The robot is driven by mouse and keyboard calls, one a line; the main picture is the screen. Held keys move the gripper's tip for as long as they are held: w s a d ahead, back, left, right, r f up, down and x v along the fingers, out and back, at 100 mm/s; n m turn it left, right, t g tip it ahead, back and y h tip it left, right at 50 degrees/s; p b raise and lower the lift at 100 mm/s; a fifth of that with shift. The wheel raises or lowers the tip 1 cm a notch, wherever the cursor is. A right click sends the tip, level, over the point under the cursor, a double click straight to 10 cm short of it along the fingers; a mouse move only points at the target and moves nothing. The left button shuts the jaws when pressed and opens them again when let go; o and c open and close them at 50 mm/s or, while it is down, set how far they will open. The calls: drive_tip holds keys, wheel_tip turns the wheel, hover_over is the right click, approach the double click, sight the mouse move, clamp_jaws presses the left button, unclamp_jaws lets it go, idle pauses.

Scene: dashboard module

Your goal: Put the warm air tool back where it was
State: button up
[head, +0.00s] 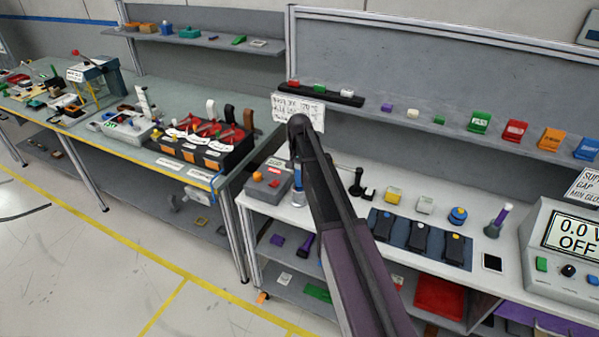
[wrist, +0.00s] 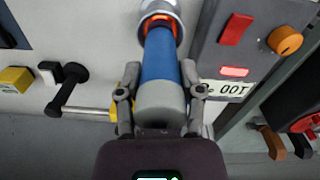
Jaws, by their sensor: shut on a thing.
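The warm air tool has a blue barrel (wrist: 160,65), a grey rear end and an orange band at a silver metal end. In the wrist view my gripper (wrist: 160,98) is shut on its grey and blue part, one finger on each side. In the head view my arm hides most of the tool; a bit of blue (head: 298,181) shows beside the arm's tip. The grey control box (wrist: 220,55) with an orange knob, a red button and a lit red display is just right of the tool; it also shows in the head view (head: 262,190).
A black stand (wrist: 68,80) with a metal rod is left of the tool, near my left finger. Dark trays (head: 420,240) lie right on the white bench. A handwritten sign (head: 298,111) stands behind. A gap separates this bench from the left one.

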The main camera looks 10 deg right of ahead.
drive_tip(key=shift+f, duration=0.15)
drive_tip(key=o, duration=1.1)
drive_tip(key=shift+o, duration=0.2)
wheel_tip(320, 180, up, 12)
drive_tip(key=p, duration=1.2)
drive_tip(key=shift+r, duration=0.2)
drive_tip(key=s+n, duration=0.5)
drive_tip(key=s, duration=2.4)
drive_tip(key=shift+d, duration=0.15)
